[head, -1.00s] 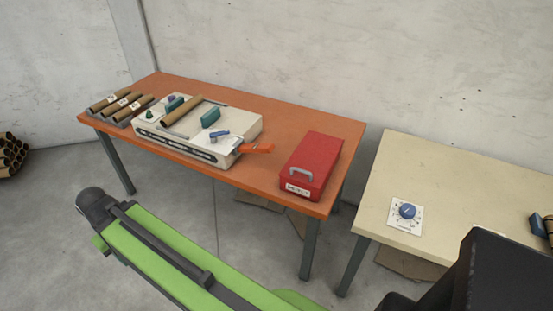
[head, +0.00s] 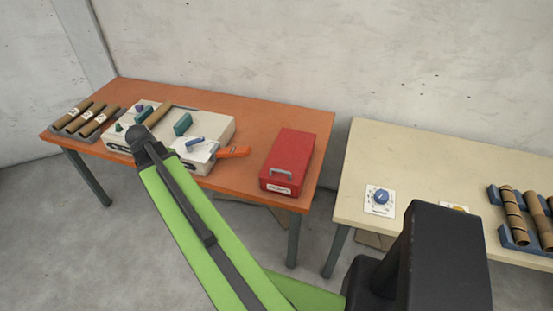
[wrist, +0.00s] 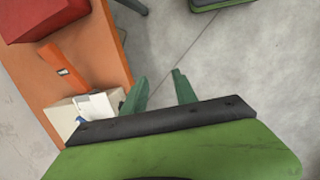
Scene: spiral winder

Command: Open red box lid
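The red box (head: 298,150) stands on the right end of the orange table, with its lid shut. A grey handle (head: 282,172) and a small white label are on its near side. In the wrist view, part of the red box (wrist: 40,15) shows at the top left corner, cut off by the frame. My gripper (wrist: 160,76) is open and empty, its two green fingers apart. It is over the floor just beyond the table's edge, clear of the box. My gripper cannot be made out in the head view.
A cream machine (head: 215,128) with knobs and an orange handle (head: 234,151) stands left of the box. Cardboard tubes (head: 86,118) lie at the table's left end. A cream table (head: 440,165) stands to the right, with a blue dial (head: 381,197) and more tubes.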

